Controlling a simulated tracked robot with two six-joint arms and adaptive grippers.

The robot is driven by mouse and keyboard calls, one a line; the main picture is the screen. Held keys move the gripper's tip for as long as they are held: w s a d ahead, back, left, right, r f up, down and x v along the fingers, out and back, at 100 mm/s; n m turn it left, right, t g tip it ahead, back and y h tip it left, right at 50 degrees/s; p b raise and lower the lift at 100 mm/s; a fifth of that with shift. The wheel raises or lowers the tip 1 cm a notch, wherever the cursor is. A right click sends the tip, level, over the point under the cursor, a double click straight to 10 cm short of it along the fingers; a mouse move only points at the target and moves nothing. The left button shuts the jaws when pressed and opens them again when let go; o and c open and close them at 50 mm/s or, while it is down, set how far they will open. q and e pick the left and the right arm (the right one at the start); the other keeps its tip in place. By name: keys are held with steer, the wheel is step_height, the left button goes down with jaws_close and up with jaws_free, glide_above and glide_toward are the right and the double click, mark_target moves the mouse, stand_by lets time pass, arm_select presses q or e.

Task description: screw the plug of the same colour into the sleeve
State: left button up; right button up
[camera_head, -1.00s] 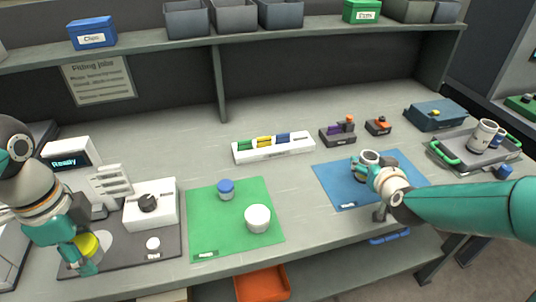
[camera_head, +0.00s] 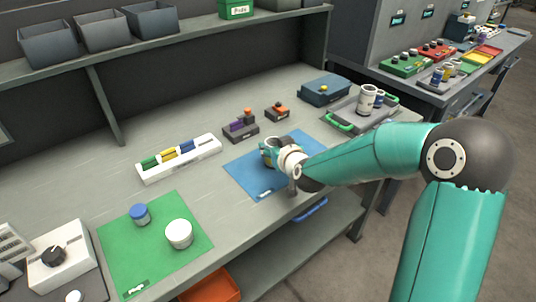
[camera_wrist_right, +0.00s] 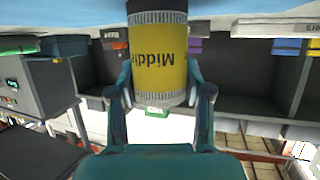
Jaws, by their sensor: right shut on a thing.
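My right gripper (camera_head: 271,149) is over the blue mat (camera_head: 245,172), with its arm reaching in from the right. It is shut on a yellow sleeve (camera_wrist_right: 158,58) with grey ribbed rims. In the right wrist view its label, reading "Middle" in part, appears upside down, with one finger on each side. In the head view the arm and gripper hide much of the sleeve; I cannot tell whether it touches the mat. A white rack (camera_head: 150,176) holds green, yellow (camera_head: 168,154) and blue pieces in a row. My left gripper is out of view.
A green mat (camera_head: 124,250) carries a blue-topped piece (camera_head: 140,214) and a white round container (camera_head: 179,233). Dark blocks with purple and orange pieces (camera_head: 240,128) stand behind the blue mat. A grey tray (camera_head: 345,119) with green handles and a blue box (camera_head: 324,91) are farther right.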

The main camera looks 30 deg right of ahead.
steer(key=shift+r, duration=0.15)
jaws_close()
